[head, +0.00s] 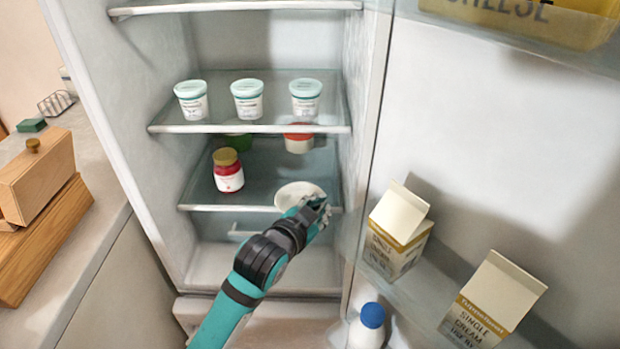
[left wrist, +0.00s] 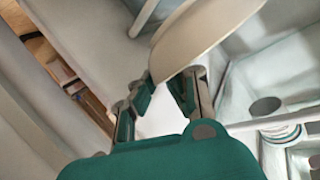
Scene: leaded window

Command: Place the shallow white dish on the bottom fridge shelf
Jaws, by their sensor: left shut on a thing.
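The shallow white dish (head: 297,192) shows at the right front of the lower glass shelf (head: 205,208) in the head view. My left gripper (head: 319,206) is shut on the dish's near right rim and partly covers it. In the left wrist view the dish (left wrist: 207,32) is tilted in the picture, with its rim between the fingertips (left wrist: 168,92). I cannot tell whether the dish touches the shelf. My right gripper is not in view.
A red jar with a gold lid (head: 228,171), a red-topped tub (head: 298,140) and a green item (head: 238,140) stand on the lower shelf. White tubs (head: 247,100) fill the shelf above. The open door holds cartons (head: 397,232) and a blue-capped bottle (head: 369,328).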

